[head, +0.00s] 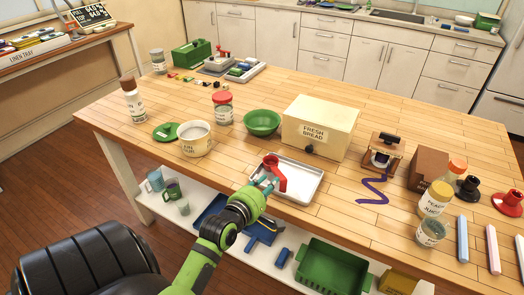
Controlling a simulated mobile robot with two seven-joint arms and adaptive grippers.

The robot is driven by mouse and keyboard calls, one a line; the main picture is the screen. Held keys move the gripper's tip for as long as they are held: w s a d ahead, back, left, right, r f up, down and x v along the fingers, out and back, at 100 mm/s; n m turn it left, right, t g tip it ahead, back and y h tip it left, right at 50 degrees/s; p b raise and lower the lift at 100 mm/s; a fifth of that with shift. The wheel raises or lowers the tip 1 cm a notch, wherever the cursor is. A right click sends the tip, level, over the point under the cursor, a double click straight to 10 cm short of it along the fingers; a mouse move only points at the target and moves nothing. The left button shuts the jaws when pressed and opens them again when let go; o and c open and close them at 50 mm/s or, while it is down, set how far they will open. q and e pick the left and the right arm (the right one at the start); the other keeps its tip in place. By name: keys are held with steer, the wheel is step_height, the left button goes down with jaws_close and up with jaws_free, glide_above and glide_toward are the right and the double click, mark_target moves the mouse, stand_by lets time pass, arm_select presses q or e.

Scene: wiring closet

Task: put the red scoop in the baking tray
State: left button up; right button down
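The red scoop (275,171) is at the left part of the grey baking tray (305,182), near the front edge of the wooden table. It appears over the tray floor; I cannot tell whether it rests on it or is held just above. My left gripper (265,183) comes in from the front left, its teal fingertips right at the scoop and over the tray's left rim. The fingers look a little apart, but whether they grip the scoop is too small to tell. My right gripper is not in view.
A bread box (320,127) stands behind the tray, with a green bowl (262,122) and a flour canister (195,139) to the left. A purple strip (374,189) lies to the right. A lower shelf holds a green crate (331,268). Table space right of the tray is fairly clear.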

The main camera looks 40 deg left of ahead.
arm_select(q)
steer(key=shift+v, duration=1.55)
steer(key=s+d+f+m+g+h, duration=0.45)
steer(key=d+f+m, duration=0.25)
steer(key=d+m, duration=0.45)
steer(key=s+d+f+m+g+y, duration=0.1)
steer(key=s+d+f+m+g, duration=0.15)
steer(key=s+m, duration=0.4)
steer(key=s+d+f+m+g, duration=0.1)
steer(key=s+d+m+g, duration=0.1)
steer(key=s+m+g, duration=0.35)
steer(key=s+f+m, duration=0.1)
steer(key=s+f, duration=0.1)
steer(key=f, duration=1.1)
steer(key=s+f+m, duration=0.1)
steer(key=s+f, duration=0.1)
steer(key=f, duration=1)
steer(key=s+a+f+g, duration=0.1)
steer(key=s+a+f, duration=0.2)
steer(key=s+f, duration=1)
steer(key=shift+s+b, duration=0.35)
steer(key=shift+s, duration=0.6)
